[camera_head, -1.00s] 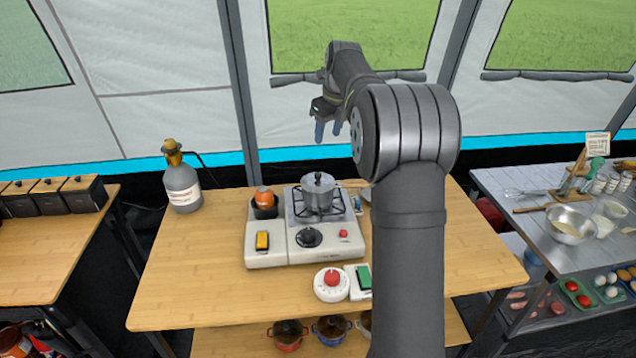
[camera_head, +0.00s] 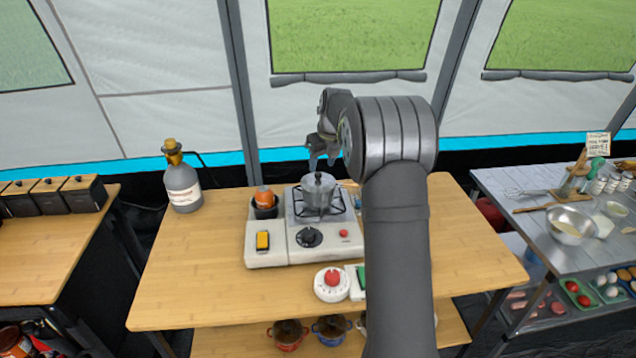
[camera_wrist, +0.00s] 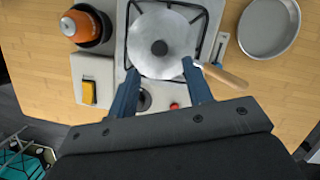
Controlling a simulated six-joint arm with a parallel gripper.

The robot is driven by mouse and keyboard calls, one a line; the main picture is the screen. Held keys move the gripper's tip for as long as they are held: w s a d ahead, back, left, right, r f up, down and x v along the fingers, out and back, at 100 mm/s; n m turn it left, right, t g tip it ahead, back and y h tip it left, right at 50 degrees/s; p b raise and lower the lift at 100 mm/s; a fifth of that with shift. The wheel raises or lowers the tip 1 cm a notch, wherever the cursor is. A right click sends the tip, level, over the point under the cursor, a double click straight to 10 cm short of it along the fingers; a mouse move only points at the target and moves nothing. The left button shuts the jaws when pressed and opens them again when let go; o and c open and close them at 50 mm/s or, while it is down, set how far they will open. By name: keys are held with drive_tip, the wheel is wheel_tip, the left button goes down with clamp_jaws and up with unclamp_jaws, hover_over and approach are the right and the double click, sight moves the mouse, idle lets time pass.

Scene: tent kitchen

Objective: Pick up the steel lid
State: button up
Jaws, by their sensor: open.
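The steel lid (camera_head: 318,180), with a dark knob, sits on a small steel pot (camera_head: 316,200) on the stove's burner. In the wrist view the lid (camera_wrist: 160,34) shows from above, with its black knob near its middle. My gripper (camera_head: 323,160) is open and empty, close above and behind the lid in the head view. In the wrist view its two blue fingers (camera_wrist: 158,72) point toward the lid's near edge, spread apart, with the knob beyond their tips. I cannot tell whether a fingertip touches anything.
The stove (camera_head: 290,248) stands on the wooden table (camera_head: 190,290). An orange-topped item in a black cup (camera_head: 264,204) is left of the pot. A wooden handle (camera_wrist: 226,76) and a round metal pan (camera_wrist: 268,27) lie right of it. A grey bottle (camera_head: 182,186) stands at the back left.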

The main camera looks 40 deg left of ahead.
sight(318, 174)
drive_tip(key=x, duration=0.5)
drive_tip(key=shift+w+a, duration=0.15)
drive_tip(key=shift+a, duration=0.15)
drive_tip(key=shift+r, duration=0.1)
clamp_jaws()
